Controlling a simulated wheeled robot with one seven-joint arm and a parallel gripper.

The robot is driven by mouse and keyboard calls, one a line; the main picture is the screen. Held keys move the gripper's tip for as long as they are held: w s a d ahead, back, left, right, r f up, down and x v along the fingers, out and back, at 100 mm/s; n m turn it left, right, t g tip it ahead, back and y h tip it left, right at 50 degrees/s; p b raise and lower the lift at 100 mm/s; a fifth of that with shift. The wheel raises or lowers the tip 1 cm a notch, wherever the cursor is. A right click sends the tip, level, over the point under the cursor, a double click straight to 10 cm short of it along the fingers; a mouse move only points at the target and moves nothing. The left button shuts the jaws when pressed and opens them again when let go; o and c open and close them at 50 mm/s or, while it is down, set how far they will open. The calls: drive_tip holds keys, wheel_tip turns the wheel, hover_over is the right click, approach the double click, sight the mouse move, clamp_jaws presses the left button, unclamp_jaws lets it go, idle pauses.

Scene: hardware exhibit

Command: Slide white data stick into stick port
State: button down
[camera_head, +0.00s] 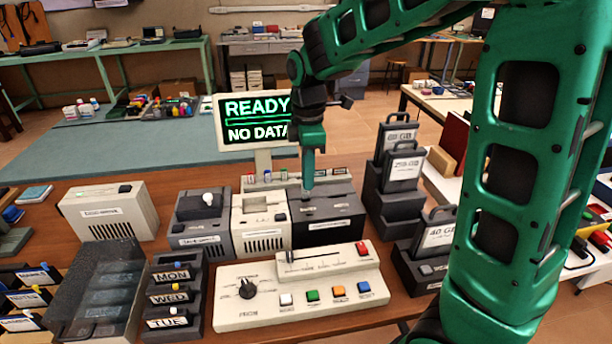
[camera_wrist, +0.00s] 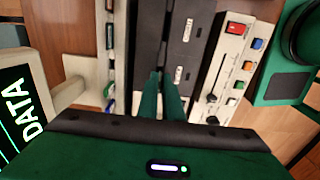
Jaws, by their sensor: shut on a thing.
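My gripper (camera_head: 308,188) points down over the top of a dark box-shaped device (camera_head: 335,212), near its left rear. In the wrist view its two green fingers (camera_wrist: 167,78) are nearly together above the dark device (camera_wrist: 170,35). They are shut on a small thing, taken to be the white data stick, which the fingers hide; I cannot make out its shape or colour. The stick port cannot be made out; small white labels (camera_wrist: 179,75) show on the device beside the fingertips. I cannot tell whether the held thing touches the device.
A monitor (camera_head: 254,107) reading READY, NO DATA stands behind. Beige (camera_head: 262,222) and grey (camera_head: 200,222) units adjoin the dark device on its left. A control panel (camera_head: 300,290) lies in front. Dark drive holders (camera_head: 392,205) stand right. Small coloured sticks line the device's rear.

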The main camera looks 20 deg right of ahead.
drive_tip(key=shift+f, duration=0.2)
drive_tip(key=shift+f, duration=1.15)
drive_tip(key=c, duration=1.8)
unclamp_jaws()
drive_tip(key=shift+c, duration=0.2)
drive_tip(key=shift+r, duration=0.1)
drive_tip(key=shift+r, duration=3.95)
drive_tip(key=shift+s, duration=0.1)
